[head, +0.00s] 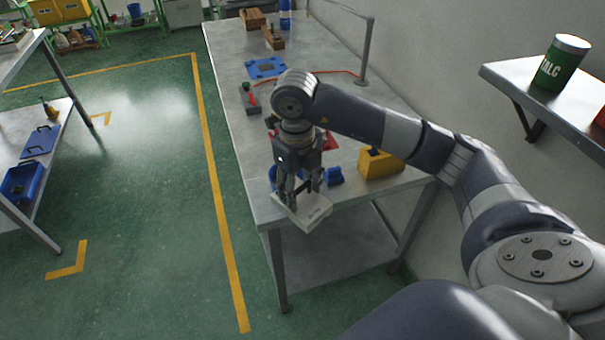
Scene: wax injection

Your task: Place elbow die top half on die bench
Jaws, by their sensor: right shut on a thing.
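My right gripper (300,187) reaches over the near end of the long metal bench (225,75), pointing down. It is shut on a pale grey flat block (312,214), which looks like the elbow die top half. The block is tilted in the picture and overlaps the bench's front edge; I cannot tell whether it touches the bench. The gripper hides part of the block. My left gripper is not in view.
Close to the gripper are blue pieces (335,176) and a yellow block (380,163). Farther back lie a blue plate (266,68) and wooden blocks (272,38). A wall shelf (555,107) with a green can (560,65) stands at right.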

